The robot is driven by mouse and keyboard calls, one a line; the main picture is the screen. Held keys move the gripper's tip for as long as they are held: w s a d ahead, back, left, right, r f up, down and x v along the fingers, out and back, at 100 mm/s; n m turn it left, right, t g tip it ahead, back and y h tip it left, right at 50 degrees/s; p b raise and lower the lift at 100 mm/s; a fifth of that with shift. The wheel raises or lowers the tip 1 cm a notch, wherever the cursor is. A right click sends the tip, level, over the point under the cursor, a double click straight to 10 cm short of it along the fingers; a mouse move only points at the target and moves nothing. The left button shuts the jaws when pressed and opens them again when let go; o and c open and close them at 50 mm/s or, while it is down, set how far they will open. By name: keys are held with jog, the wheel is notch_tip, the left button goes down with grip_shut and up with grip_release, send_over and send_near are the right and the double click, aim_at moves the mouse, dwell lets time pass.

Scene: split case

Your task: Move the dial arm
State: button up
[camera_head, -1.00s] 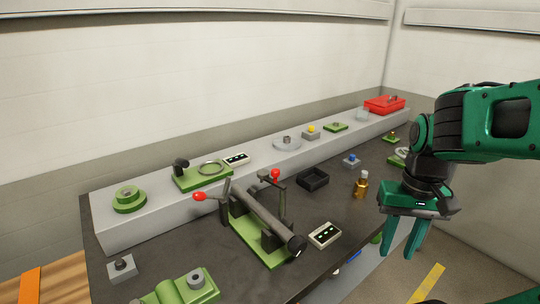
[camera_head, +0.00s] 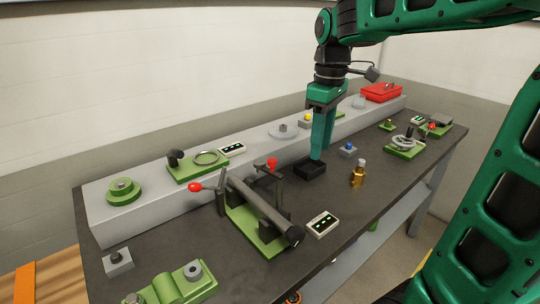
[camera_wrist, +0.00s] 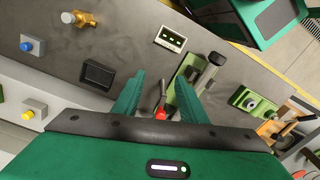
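No part is clearly marked as the dial arm, and I cannot tell which piece it is. A green fixture (camera_head: 240,222) holds a dark grey cylinder (camera_head: 262,208) and carries two red-knobbed levers. One red knob (camera_head: 194,187) points left; the other red knob (camera_head: 272,163) stands at the back. My gripper (camera_head: 317,158) points down over the bench, by the black tray, right of the fixture. In the wrist view its fingers (camera_wrist: 158,88) are apart with nothing held. A red knob (camera_wrist: 160,114) shows between them, seemingly the back one, partly hidden by the gripper body.
A green handwheel unit (camera_head: 404,147) is at right.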

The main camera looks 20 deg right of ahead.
aim_at(272, 159)
jog(key=w+a+r+n, duration=0.4)
jog(key=w+a+n, duration=0.3)
jog(key=w+a, duration=0.2)
notch_tip(272, 159, down, 11)
jog(key=shift+r, duration=0.1)
jog(key=shift+a, duration=0.1)
grip_shut()
